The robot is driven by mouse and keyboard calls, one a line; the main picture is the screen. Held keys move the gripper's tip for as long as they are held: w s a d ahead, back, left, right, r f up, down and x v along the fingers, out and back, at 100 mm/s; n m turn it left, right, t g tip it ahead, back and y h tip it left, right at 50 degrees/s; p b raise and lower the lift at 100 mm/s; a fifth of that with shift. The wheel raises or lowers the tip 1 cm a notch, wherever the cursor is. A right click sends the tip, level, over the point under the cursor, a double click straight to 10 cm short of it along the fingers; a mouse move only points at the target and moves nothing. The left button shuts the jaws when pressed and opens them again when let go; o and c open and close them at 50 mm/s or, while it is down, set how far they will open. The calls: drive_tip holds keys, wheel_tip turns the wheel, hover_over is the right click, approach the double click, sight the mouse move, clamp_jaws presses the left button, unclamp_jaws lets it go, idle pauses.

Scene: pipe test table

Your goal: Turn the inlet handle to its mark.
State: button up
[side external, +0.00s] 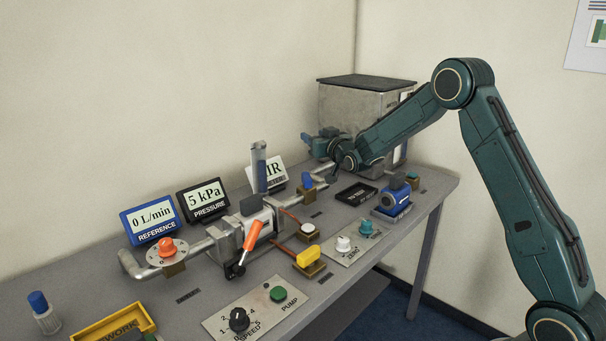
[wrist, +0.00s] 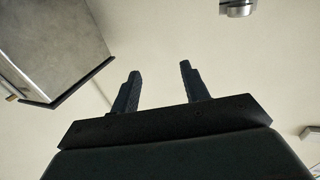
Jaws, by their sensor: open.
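No handle carries a legible "inlet" label, so I cannot tell which one is meant. In the side external view, an orange knob (side external: 167,247) with a small dial sits on the pipe's left end. A lever with an orange grip (side external: 252,235) tilts up from the pipe's middle. A blue handle (side external: 308,180) stands on the pipe's right part. Their marks are too small to read. My gripper (side external: 311,141) is above the table's back right, in front of the metal box and apart from these handles. In the wrist view my gripper (wrist: 158,85) is open and empty.
A grey metal box (side external: 350,110) stands at the back right. Displays read 0 L/min (side external: 153,219) and 5 kPa (side external: 203,199).

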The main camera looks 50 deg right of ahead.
drive_tip(key=s+a+r+n+g+y, duration=0.1)
drive_tip(key=s+a+n+g+y, duration=0.1)
drive_tip(key=s+a+n+y, duration=0.2)
drive_tip(key=s+a+r+n+g+y, duration=0.1)
drive_tip(key=s+a+n+y, duration=0.3)
drive_tip(key=a, duration=0.7)
drive_tip(key=shift+s+a+r+g+y, duration=0.2)
drive_tip(key=shift+s+r+g+y, duration=0.2)
drive_tip(key=shift+s+g+y, duration=0.8)
drive_tip(key=shift+s+t, duration=0.2)
drive_tip(key=shift+t, duration=0.1)
